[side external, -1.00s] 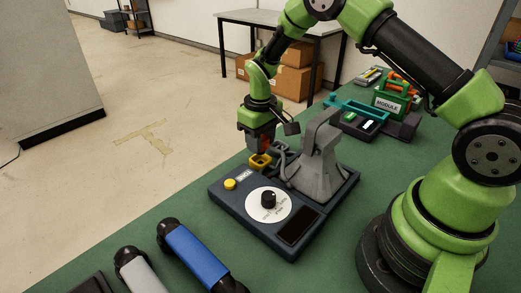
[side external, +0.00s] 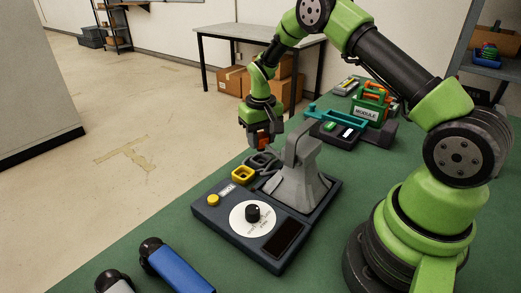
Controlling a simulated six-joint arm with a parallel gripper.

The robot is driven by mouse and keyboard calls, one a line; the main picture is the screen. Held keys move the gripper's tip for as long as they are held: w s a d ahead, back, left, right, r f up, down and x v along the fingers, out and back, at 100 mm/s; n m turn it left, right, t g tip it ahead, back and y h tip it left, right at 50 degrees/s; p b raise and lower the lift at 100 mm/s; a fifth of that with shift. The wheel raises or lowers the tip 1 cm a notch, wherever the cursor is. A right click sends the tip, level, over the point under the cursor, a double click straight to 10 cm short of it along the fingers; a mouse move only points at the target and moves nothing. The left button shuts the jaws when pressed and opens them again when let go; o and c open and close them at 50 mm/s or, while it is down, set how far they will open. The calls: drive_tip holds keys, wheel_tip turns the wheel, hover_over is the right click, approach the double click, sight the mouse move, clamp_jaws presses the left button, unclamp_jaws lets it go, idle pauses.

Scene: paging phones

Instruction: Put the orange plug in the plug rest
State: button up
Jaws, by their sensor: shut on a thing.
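My gripper (side external: 262,143) is shut on the orange plug (side external: 263,140), which shows as a small orange-red patch between the dark fingers. The plug is held above the grey cable loops at the back of the dark console (side external: 212,218). A yellow square holder (side external: 242,174) with a hollow middle sits on the console's back left, below and left of the gripper, apart from it. I cannot tell for sure whether this holder is the plug rest. The plug's lower end is hard to make out.
A grey handset stand (side external: 302,175) rises on the console right of the gripper. A yellow button (side external: 213,200) and a black dial (side external: 253,211) are in front. Blue (side external: 175,265) and grey handsets lie at the front left. A green module (side external: 370,105) stands behind.

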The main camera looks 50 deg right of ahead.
sight(261, 150)
drive_tip(key=shift+f, duration=1.8)
drive_tip(key=shift+f, duration=0.2)
drive_tip(key=o, duration=0.9)
